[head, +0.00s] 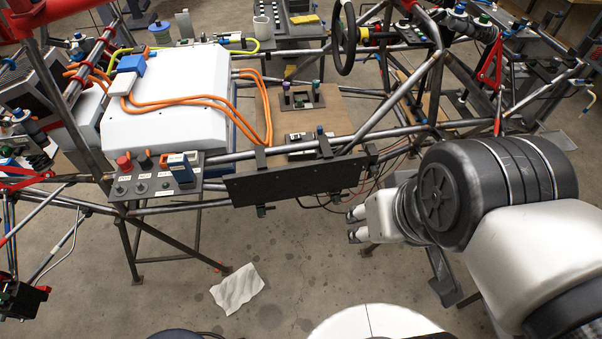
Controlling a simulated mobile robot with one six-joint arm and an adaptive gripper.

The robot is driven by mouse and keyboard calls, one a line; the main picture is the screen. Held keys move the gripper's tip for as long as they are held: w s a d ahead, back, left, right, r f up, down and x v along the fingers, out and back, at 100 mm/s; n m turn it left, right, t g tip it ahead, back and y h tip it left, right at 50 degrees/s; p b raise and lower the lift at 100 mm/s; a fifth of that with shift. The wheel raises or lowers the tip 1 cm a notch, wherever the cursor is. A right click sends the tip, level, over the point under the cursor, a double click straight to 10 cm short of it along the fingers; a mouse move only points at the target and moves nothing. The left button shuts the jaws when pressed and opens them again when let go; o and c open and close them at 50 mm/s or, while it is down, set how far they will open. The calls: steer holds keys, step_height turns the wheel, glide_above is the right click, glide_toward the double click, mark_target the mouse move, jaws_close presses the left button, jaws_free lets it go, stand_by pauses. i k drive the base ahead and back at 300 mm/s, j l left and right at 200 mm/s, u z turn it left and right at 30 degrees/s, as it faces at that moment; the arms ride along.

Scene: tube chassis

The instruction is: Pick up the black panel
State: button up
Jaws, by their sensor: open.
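The black panel (298,181) is a flat, dark rectangular plate at the near side of the tube chassis.
The tube chassis (400,134) spans the view. A white box (165,100) with orange cables and a grey switch box (150,178) sit left of the panel. Loose thin wires (395,155) hang near its right end. A white cloth (238,289) lies on the open floor.

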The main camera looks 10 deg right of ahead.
mark_target(265, 184)
steer(key=i+l+u, duration=0.6)
steer(key=u, duration=0.25)
steer(key=i+l+u, duration=0.15)
steer(key=l+u, duration=0.25)
steer(key=l, duration=0.1)
